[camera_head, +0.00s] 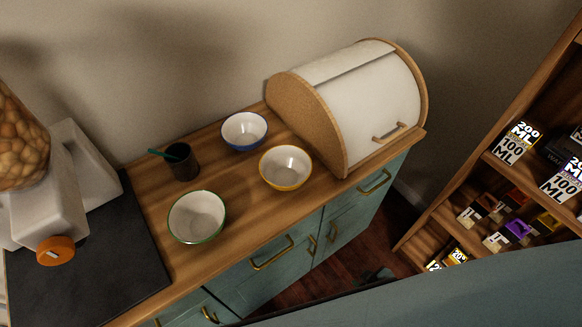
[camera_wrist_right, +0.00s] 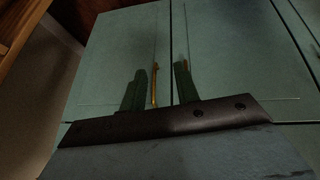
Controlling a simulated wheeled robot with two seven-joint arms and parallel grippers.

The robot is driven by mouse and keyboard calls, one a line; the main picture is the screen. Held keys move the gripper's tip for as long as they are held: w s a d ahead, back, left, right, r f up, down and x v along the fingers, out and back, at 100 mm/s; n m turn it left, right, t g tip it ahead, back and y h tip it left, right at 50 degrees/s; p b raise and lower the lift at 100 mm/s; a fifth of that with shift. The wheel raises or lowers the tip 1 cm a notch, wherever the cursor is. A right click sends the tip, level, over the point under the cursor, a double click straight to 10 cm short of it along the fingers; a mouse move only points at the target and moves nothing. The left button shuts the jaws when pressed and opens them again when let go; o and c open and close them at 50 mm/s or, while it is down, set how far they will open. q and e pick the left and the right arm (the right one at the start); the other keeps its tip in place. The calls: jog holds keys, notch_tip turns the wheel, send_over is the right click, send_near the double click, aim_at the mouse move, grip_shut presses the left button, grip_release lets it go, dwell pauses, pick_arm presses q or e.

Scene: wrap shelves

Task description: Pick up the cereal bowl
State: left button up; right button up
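Three white bowls stand upright on the wooden counter (camera_head: 235,183): a blue-rimmed bowl (camera_head: 244,130) at the back, a yellow-rimmed bowl (camera_head: 285,167) to its right, and a green-rimmed bowl (camera_head: 197,216) nearer the front left. All look empty. Nothing marks which one is the cereal bowl. My right gripper (camera_head: 378,275) is low, in front of the cabinet and below the counter, apart from every bowl. In the right wrist view its two fingers (camera_wrist_right: 160,80) are spread with nothing between them, facing teal cabinet doors. My left gripper is not in view.
A dark cup (camera_head: 182,161) with a teal utensil stands left of the bowls. A white bread box (camera_head: 362,95) fills the counter's right end. A dispenser (camera_head: 50,205) stands on a dark mat (camera_head: 110,270) at left. A shelf with small boxes (camera_head: 520,229) is at right.

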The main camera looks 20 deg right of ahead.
jog(key=w+a+r+n+t+y, duration=0.1)
jog(key=w+a+r+n+t, duration=0.1)
jog(key=w+r, duration=0.5)
jog(key=w+a+r+n+t+y, duration=0.1)
jog(key=w+a+r+t+y, duration=0.15)
jog(key=w+r, duration=0.45)
jog(key=a+r+n+y, duration=0.1)
jog(key=a+r, duration=0.2)
jog(key=r, duration=0.3)
jog(key=s+a+r+n+t+y+p, duration=0.1)
jog(key=a+r, duration=0.1)
jog(key=r, duration=0.4)
jog(key=a+r+n+y, duration=0.1)
jog(key=a+r, duration=0.2)
jog(key=r, duration=0.3)
jog(key=shift+y, duration=0.25)
jog(key=x, duration=0.7)
jog(key=shift+a+r, duration=0.15)
jog(key=shift+a, duration=0.2)
jog(key=shift+x, duration=3.05)
jog(key=shift+a+r, duration=0.15)
grip_shut()
